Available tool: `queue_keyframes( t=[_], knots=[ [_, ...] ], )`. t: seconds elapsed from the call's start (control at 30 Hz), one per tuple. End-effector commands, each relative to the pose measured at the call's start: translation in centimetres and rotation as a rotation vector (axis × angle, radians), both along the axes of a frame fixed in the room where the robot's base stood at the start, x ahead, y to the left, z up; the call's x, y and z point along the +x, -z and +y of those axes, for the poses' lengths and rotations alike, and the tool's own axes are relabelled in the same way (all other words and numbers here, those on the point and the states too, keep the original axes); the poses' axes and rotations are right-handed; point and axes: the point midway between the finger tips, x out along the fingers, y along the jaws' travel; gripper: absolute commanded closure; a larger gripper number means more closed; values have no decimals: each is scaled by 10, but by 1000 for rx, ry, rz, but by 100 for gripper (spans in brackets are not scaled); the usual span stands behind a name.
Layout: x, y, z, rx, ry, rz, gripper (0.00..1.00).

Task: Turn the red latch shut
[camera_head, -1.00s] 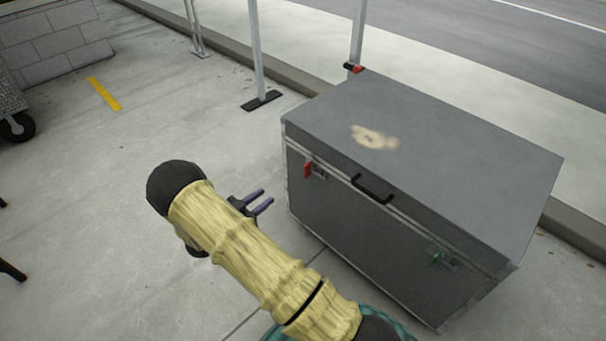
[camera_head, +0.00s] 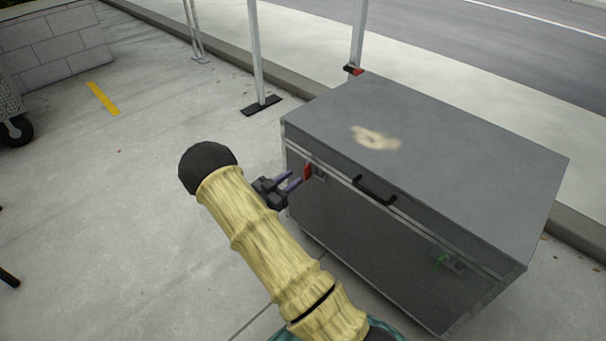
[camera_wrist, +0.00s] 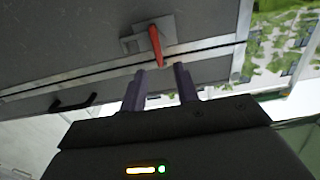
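The red latch (camera_head: 308,172) is on the front face of a grey case (camera_head: 400,258), near its upper left corner. In the wrist view the red latch (camera_wrist: 156,45) is a narrow red lever on a metal plate, its tip near the lid seam. My gripper (camera_head: 294,180) is just left of the latch in the head view. In the wrist view my gripper (camera_wrist: 161,76) has its two purple fingers apart, with nothing between them. The latch tip lies just ahead of the gap between the fingertips; I cannot tell whether they touch.
A green latch (camera_head: 441,261) is on the right of the case front. A black handle (camera_head: 374,190) sits between the latches. Metal posts (camera_head: 257,55) stand behind the case. The pavement to the left (camera_head: 90,210) is open.

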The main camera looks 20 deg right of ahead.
Motion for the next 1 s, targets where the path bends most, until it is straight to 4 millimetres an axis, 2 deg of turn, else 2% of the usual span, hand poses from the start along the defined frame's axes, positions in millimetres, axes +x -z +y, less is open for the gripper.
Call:
queue_keyframes(
  t=[0.1, 0.3, 0.43, 0.67, 0.7, 0.83, 0.87, 1.0],
  knots=[
    [7, 2, -21, 0, 3, -2, 69],
    [16, 1, -50, 1, 6, -3, 69],
    [19, 0, -56, -1, 3, -1, 69],
    [20, 0, -54, 0, -1, -1, 69],
    [20, 0, -53, 0, -1, -1, 71],
    [20, 0, -53, 0, -2, -1, 97],
    [20, 0, -53, 0, -2, -1, 100],
    [20, 0, -53, 0, -1, 0, 100]
  ],
)
